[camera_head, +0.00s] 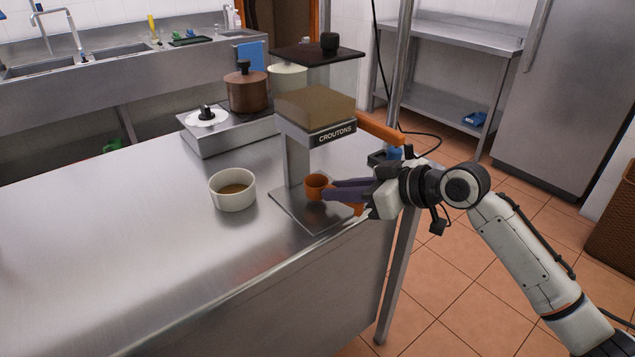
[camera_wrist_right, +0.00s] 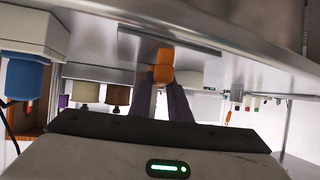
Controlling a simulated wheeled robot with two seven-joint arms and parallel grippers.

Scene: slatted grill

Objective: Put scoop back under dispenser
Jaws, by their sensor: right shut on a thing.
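The orange scoop (camera_head: 316,186) has its small cup over the flat metal base of the croutons dispenser (camera_head: 318,108), below the hopper and beside the column. I cannot tell whether the cup rests on the base or hovers just above it. My right gripper (camera_head: 328,190) reaches in from the right with dark purple fingers and is shut on the scoop. An orange end, likely its handle, shows by the gripper body. In the right wrist view the scoop (camera_wrist_right: 163,62) sits at the tips of the gripper (camera_wrist_right: 162,84). My left gripper is out of view.
A white bowl of brown soup (camera_head: 232,190) stands left of the dispenser. An orange lever (camera_head: 380,128) sticks out above my right gripper. A hob (camera_head: 228,133) with a brown pot (camera_head: 247,90) is behind. The counter's front left (camera_head: 110,240) is clear.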

